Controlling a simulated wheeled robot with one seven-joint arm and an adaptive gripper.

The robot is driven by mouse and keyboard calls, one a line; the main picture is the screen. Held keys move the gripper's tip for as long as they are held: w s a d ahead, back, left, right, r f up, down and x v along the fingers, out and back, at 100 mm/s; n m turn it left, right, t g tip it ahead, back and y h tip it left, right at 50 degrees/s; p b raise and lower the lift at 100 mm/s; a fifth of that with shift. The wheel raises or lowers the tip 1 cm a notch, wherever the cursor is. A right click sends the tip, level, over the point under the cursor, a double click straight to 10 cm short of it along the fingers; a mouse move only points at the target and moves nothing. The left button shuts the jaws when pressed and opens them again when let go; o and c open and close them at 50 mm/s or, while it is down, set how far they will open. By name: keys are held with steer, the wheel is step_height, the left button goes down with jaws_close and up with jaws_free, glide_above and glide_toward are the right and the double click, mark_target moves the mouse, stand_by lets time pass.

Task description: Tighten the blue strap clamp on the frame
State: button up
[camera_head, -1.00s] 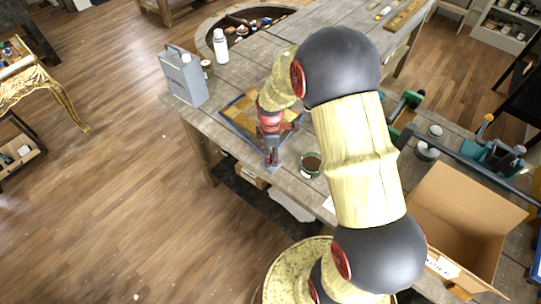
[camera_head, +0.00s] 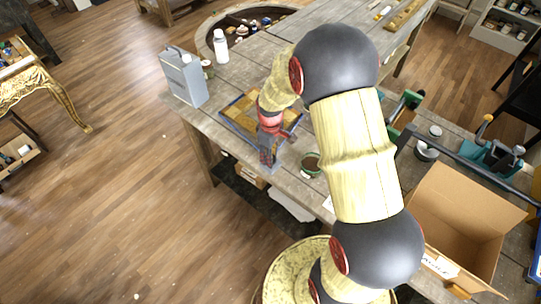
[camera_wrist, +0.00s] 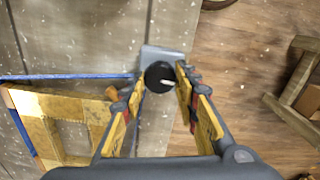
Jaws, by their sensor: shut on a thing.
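The gilt frame (camera_head: 238,112) lies on the workbench with the blue strap (camera_head: 237,132) around its outer edge. In the wrist view the frame (camera_wrist: 45,130) is at the lower left and the strap (camera_wrist: 70,77) runs along its side to the clamp's grey body (camera_wrist: 165,54). A round black knob (camera_wrist: 158,77) with a pale mark sits at the clamp. My gripper (camera_wrist: 158,84) is shut on this knob, one finger on either side. In the head view my gripper (camera_head: 268,160) points down at the frame's near corner and hides the knob.
A grey metal can (camera_head: 184,77) and a white bottle (camera_head: 221,46) stand behind the frame. A green-rimmed tin (camera_head: 310,164) stands close to the right of my gripper. An open cardboard box (camera_head: 465,220) is at the right. The bench's front edge is close to the clamp.

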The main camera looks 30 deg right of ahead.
steer(key=shift+m, duration=1.1)
steer(key=o, duration=1.2)
steer(key=shift+c, duration=0.2)
steer(key=shift+r, duration=0.1)
step_height(320, 180, up, 12)
steer(key=shift+m, duration=0.3)
